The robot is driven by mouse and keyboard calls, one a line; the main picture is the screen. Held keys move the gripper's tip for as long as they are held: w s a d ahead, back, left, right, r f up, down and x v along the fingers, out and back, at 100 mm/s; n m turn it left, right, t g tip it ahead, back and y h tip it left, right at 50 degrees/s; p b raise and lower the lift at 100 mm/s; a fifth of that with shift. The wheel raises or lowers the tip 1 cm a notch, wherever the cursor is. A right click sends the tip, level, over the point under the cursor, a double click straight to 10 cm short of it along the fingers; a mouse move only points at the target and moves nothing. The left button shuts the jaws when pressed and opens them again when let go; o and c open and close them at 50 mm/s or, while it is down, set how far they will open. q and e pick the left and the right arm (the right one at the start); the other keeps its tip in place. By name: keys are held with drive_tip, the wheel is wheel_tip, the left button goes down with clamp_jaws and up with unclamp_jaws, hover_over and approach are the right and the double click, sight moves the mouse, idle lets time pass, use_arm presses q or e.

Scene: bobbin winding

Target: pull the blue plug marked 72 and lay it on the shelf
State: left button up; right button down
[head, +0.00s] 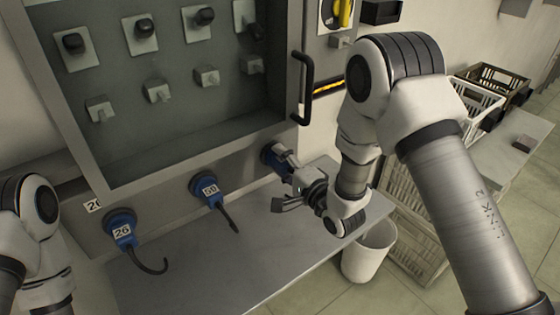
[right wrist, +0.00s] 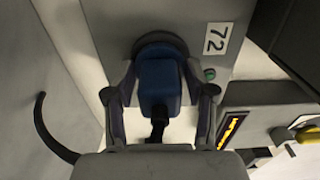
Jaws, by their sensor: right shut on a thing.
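The blue plug marked 72 (right wrist: 160,84) sits at its round dark socket on the panel, with the 72 label (right wrist: 217,38) beside it. It also shows in the head view (head: 270,156), partly hidden by my gripper. My right gripper (right wrist: 160,100) is shut on this plug, with one finger on each side of its body. In the head view the right gripper (head: 284,160) reaches in from the right, above the shelf. The grey shelf (head: 200,262) below the sockets is bare. My left arm shows at the left edge; its gripper is out of view.
Blue plugs marked 26 (head: 122,230) and 88 (head: 207,188) hang in the panel to the left, with dark cables. A black handle (head: 304,88) sticks out above the held plug. A white bin (head: 369,250) and crates (head: 478,100) stand to the right.

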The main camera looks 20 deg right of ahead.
drive_tip(key=shift+v, duration=2.9)
wheel_tip(320, 180, down, 7)
drive_tip(key=w+a+m+h+p, duration=0.1)
drive_tip(key=a+m+h+p, duration=0.15)
drive_tip(key=p, duration=0.25)
drive_tip(key=s+d+r+h, duration=0.1)
drive_tip(key=h, duration=0.1)
drive_tip(key=s+d+r+m+t+h, duration=0.1)
drive_tip(key=s+d+r, duration=0.1)
drive_tip(key=shift+r+m+h, duration=0.25)
drive_tip(key=shift+h, duration=0.1)
drive_tip(key=shift+w+d, duration=0.1)
